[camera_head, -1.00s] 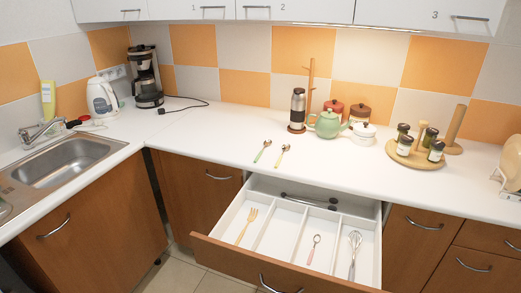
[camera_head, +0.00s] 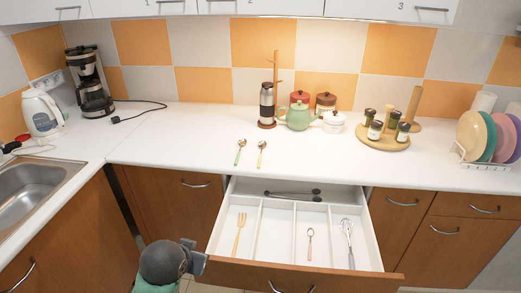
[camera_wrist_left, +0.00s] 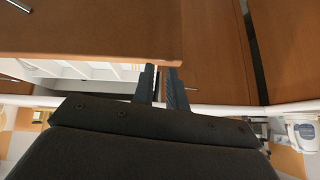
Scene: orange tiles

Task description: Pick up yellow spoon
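The yellow spoon (camera_head: 260,156) lies on the white countertop behind the open drawer, its handle towards me. A green-handled spoon (camera_head: 239,154) lies just to its left. My left gripper (camera_head: 199,263) is low at the front left corner of the drawer, well below and in front of the spoons. In the left wrist view, its two dark fingers (camera_wrist_left: 161,78) stand close together with a narrow empty gap between them. The spoon cannot be made out in that view. My right gripper is not in view.
The open drawer (camera_head: 290,273) juts out and holds a fork, a small pink-handled spoon and a whisk. A teapot (camera_head: 298,117), pots and a jar tray (camera_head: 383,143) stand further back. The countertop (camera_head: 190,140) around the spoons is clear.

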